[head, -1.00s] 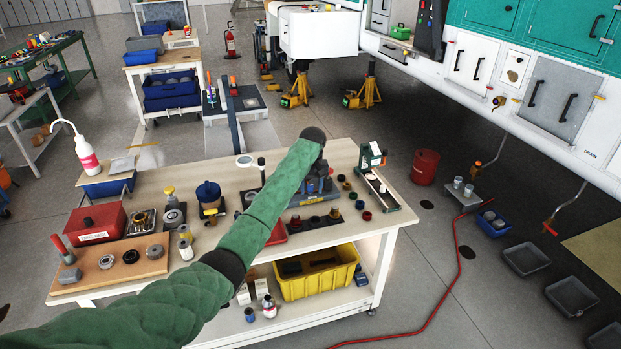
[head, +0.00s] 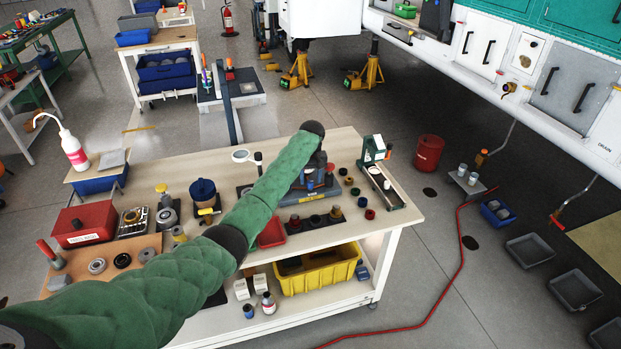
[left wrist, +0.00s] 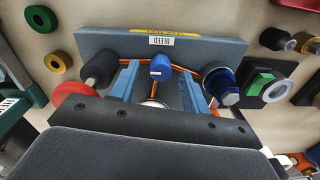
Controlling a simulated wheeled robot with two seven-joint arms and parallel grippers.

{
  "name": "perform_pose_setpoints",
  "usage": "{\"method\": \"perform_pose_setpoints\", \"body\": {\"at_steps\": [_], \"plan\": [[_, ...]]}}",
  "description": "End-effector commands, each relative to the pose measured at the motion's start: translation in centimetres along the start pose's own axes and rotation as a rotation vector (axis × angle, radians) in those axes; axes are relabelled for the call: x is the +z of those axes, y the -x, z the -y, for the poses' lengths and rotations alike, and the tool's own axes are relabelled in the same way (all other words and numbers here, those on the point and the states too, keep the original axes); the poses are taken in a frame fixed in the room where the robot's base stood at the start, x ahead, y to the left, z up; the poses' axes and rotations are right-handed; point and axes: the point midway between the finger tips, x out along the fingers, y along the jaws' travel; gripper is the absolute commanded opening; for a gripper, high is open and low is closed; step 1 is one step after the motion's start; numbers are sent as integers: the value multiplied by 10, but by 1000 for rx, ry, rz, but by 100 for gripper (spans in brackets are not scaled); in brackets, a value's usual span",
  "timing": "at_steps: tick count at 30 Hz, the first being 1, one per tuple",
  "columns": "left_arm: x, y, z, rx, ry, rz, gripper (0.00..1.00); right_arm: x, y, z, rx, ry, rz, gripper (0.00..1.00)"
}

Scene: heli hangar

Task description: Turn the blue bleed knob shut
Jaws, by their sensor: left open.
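The blue bleed knob (left wrist: 160,67) shows in the left wrist view, in front of a plate with a BLEED label (left wrist: 161,40). Orange lines run to it from both sides. My left gripper (left wrist: 159,79) is open, with one light-blue finger on each side of the knob. I cannot tell whether either finger touches it. In the head view my green left arm reaches over the bench to the grey-blue bleed fixture (head: 322,192). There the arm hides the knob and most of the gripper. My right gripper is not in view.
A dark cylinder (left wrist: 97,66) and a larger blue cap (left wrist: 222,84) flank the knob. The white bench (head: 345,228) carries small rings, a green-framed stand (head: 376,150) and a red box (head: 88,222). A red hose (head: 461,262) lies on the floor at right.

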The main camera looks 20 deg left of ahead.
Motion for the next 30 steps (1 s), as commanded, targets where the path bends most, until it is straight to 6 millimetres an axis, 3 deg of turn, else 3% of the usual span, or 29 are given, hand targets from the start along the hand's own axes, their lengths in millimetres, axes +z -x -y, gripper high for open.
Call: {"method": "perform_pose_setpoints", "body": {"at_steps": [13,14,18,21,30], "plan": [[0,-13,0,0,0,0,47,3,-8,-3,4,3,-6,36],[0,-13,0,0,0,0,45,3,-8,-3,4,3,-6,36],[0,-13,0,0,0,0,17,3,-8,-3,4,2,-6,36],[0,-13,0,0,0,0,2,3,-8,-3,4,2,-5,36],[0,-12,0,-1,-35,0,2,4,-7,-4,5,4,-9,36]]}}
